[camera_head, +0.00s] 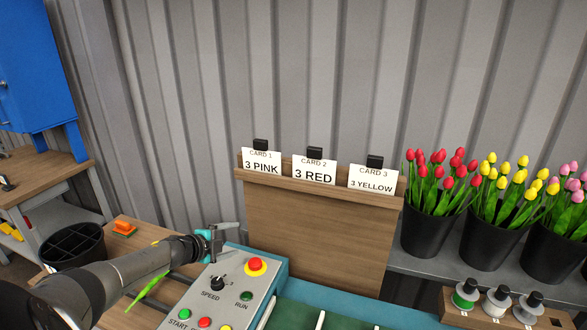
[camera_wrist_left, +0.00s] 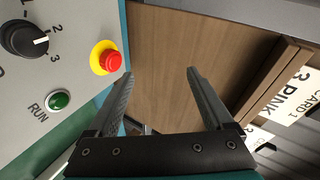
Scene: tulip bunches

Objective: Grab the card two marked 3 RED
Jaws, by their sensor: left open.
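Card 2 (camera_head: 314,171), white and printed "3 RED", stands upright in the middle of the wooden card holder (camera_head: 315,228), with a black block (camera_head: 314,153) behind its top edge. Card 1, "3 PINK" (camera_head: 261,163), is to its left and card 3, "3 YELLOW" (camera_head: 373,180), to its right. My left gripper (camera_head: 228,238) is open and empty, left of and below the cards, near the control panel. In the left wrist view, the open fingers (camera_wrist_left: 160,73) face the board, with card 1 (camera_wrist_left: 291,97) at the right. A white card piece beyond it is mostly hidden.
The control panel (camera_head: 232,289) with its red stop button (camera_head: 255,265) lies close below the gripper. Black buckets of red (camera_head: 427,232), yellow and pink tulips stand on the right. A black divided bin (camera_head: 73,247) is at the left. A corrugated wall rises behind the holder.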

